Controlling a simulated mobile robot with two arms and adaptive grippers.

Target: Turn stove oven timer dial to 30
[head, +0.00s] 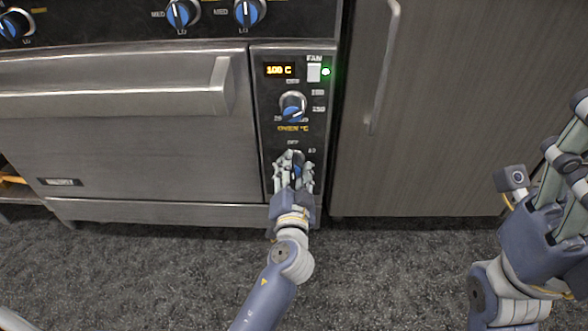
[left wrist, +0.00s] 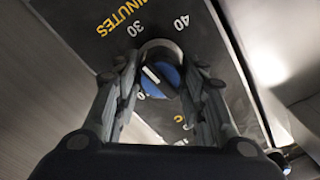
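The timer dial (head: 296,166) is the lower blue-and-grey knob on the oven's control panel, mostly hidden by my left gripper in the head view. In the left wrist view the dial (left wrist: 160,78) lies between the two fingers, with its white mark on the left part of its face. The numbers 30 and 40 and the word MINUTES show on the black panel beyond it. My left gripper (head: 295,172) is open around the dial, one finger on each side; firm contact cannot be made out. My right gripper (head: 566,125) is open and empty at the far right.
The oven temperature dial (head: 292,106) is just above, under a display (head: 281,70) reading about 100 C and the fan switch (head: 314,73). The oven door handle (head: 120,105) juts out at left. A cabinet (head: 450,110) stands at right. The floor (head: 390,270) in front is clear.

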